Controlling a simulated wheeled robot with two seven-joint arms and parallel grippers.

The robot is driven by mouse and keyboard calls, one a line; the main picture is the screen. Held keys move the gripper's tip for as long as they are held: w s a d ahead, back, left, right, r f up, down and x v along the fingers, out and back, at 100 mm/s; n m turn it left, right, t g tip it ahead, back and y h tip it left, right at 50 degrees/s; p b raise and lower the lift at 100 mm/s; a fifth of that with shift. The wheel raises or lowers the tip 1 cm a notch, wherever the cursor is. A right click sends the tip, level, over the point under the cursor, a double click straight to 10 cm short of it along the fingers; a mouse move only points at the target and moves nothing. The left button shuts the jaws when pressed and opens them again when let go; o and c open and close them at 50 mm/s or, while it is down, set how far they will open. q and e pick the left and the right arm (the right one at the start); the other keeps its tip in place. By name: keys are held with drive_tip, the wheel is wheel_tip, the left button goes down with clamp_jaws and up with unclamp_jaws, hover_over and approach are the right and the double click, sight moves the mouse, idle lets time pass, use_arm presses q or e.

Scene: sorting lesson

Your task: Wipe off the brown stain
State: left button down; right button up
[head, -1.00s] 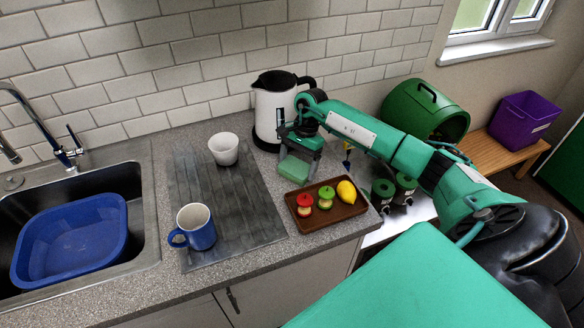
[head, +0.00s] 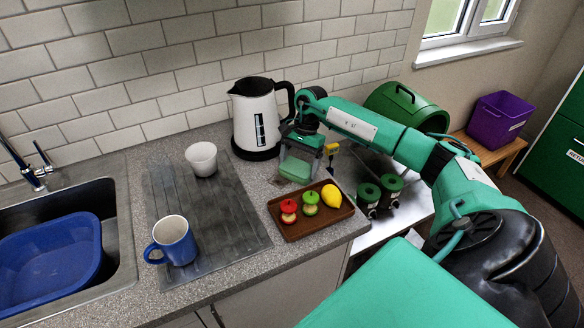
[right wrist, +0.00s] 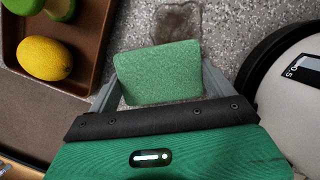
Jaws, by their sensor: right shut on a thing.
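My right gripper (head: 299,160) is shut on a green sponge (head: 296,171), just right of the kettle's base. In the right wrist view the sponge (right wrist: 158,72) sits between the two grey fingers (right wrist: 160,85). A brown stain (right wrist: 176,22) shows on the speckled counter just beyond the sponge. In the head view the stain (head: 279,181) is a faint brownish patch left of the sponge, near the tray. I cannot tell whether the sponge touches the counter. My left gripper is not in view.
A brown tray (head: 341,216) with toy fruit stands in front of the sponge. A white kettle (head: 256,120) stands close on the left. A drying mat (head: 213,205) bears a white cup (head: 201,158) and a blue mug (head: 174,240). Green canisters (head: 368,196) stand right.

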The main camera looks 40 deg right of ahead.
sight(281, 181)
drive_tip(key=shift+d+b, duration=0.15)
drive_tip(key=shift+b, duration=0.15)
drive_tip(key=shift+w+a+f+b, duration=0.1)
drive_tip(key=shift+w+a+b, duration=0.1)
drive_tip(key=shift+a, duration=0.7)
drive_tip(key=shift+w+a+b, duration=0.15)
drive_tip(key=shift+a+b, duration=0.1)
drive_tip(key=shift+a, duration=0.6)
drive_tip(key=shift+w+a+f+b, duration=0.1)
drive_tip(key=shift+w+a+b, duration=0.1)
drive_tip(key=shift+a, duration=0.7)
drive_tip(key=shift+w+a+r+b, duration=0.1)
drive_tip(key=shift+w+a+b, duration=0.1)
drive_tip(key=shift+a, duration=0.55)
drive_tip(key=shift+w+a+r+b, duration=0.1)
drive_tip(key=shift+w+a, duration=0.15)
drive_tip(key=shift+a, duration=0.5)
drive_tip(key=shift+w+a+r+b, duration=0.1)
drive_tip(key=shift+w+a+b, duration=0.1)
drive_tip(key=shift+a, duration=0.55)
drive_tip(key=shift+r, duration=0.1)
drive_tip(key=shift+r+p, duration=1.3)
drive_tip(key=shift+r, duration=1.6)
drive_tip(key=shift+d, duration=0.1)
drive_tip(key=shift+r+p, duration=0.35)
drive_tip(key=shift+r, duration=1.15)
